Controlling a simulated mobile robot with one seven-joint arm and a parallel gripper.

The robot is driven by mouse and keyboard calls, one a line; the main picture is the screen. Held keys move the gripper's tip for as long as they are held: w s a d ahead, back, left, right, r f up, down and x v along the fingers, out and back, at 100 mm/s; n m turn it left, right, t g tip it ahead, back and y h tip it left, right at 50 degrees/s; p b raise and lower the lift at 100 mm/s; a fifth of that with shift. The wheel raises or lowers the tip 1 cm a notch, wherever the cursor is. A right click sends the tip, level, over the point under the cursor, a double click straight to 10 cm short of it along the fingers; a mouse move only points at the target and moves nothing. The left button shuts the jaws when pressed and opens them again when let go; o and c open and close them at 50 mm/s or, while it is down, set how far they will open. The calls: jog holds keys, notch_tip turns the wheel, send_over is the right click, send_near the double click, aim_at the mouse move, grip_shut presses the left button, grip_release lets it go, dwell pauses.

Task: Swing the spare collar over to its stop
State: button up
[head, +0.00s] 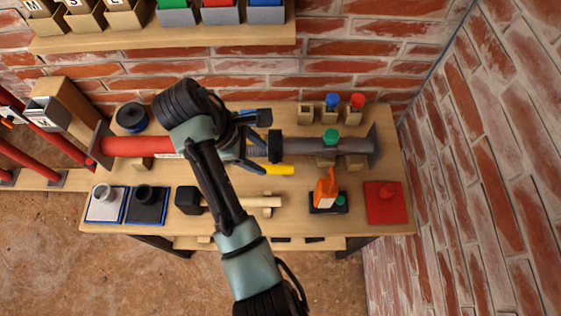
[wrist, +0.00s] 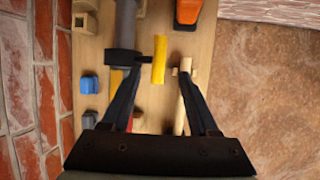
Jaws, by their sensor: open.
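A grey tube (head: 315,146) runs on from a red tube (head: 140,146) along the bench. A dark collar (head: 275,146) sits around it near the middle, and it also shows in the wrist view (wrist: 122,60). I cannot tell whether it is the spare collar. A yellow handle (head: 281,170) lies in front of the tube; in the wrist view it (wrist: 159,62) appears between my fingertips. My gripper (wrist: 160,68) is open, and I see no clear contact with the handle. My arm hides part of the red tube.
A pale wooden rod (head: 245,199) lies in front of the tube. Small pegs in wooden blocks, one blue (head: 332,101), stand behind. Brick walls bound the back and right.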

aim_at(278, 168)
jog(key=p+x, duration=0.1)
jog(key=x, duration=1.1)
jog(key=shift+f, duration=0.15)
jog(key=shift+c, duration=0.2)
grip_shut()
dwell(0.8)
